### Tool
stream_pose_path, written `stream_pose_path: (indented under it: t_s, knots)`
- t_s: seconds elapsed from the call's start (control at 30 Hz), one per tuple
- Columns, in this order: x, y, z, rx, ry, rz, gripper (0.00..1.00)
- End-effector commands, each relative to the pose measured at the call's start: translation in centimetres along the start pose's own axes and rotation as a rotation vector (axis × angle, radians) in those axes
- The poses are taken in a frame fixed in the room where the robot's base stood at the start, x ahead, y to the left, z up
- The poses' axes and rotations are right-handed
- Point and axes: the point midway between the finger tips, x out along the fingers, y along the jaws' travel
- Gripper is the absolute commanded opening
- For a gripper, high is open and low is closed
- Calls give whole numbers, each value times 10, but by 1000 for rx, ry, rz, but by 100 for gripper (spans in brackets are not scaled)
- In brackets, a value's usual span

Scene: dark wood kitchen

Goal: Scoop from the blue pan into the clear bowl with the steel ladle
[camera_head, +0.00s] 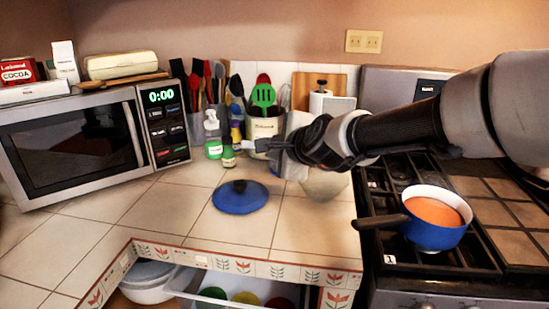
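The blue pan (438,235) stands on the stove grate at the right, filled with something orange, its dark handle pointing left. A pale, see-through bowl (325,185), likely the clear bowl, stands on the counter left of the stove, partly hidden by my arm. My gripper (262,147) reaches in from the right, above the counter in front of the utensil crock. Its fingers are small and dark here, so I cannot tell whether they are open or hold anything. I cannot make out the steel ladle.
A blue lid (240,196) lies on the tiled counter. A utensil crock (264,126), a green-labelled bottle (213,140) and a microwave (95,135) stand along the back. Below the front edge, an open drawer (235,292) holds bowls. The left front counter is clear.

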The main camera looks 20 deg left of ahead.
Motion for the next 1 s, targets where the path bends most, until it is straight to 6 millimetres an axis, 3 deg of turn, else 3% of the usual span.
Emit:
stream_pose_path:
  t_s: [0.63, 1.0]
  knots:
    - [1, 10, -1, -37, 2, -216, 0]
    - [0, 10, 0, -42, 1, -243, 0]
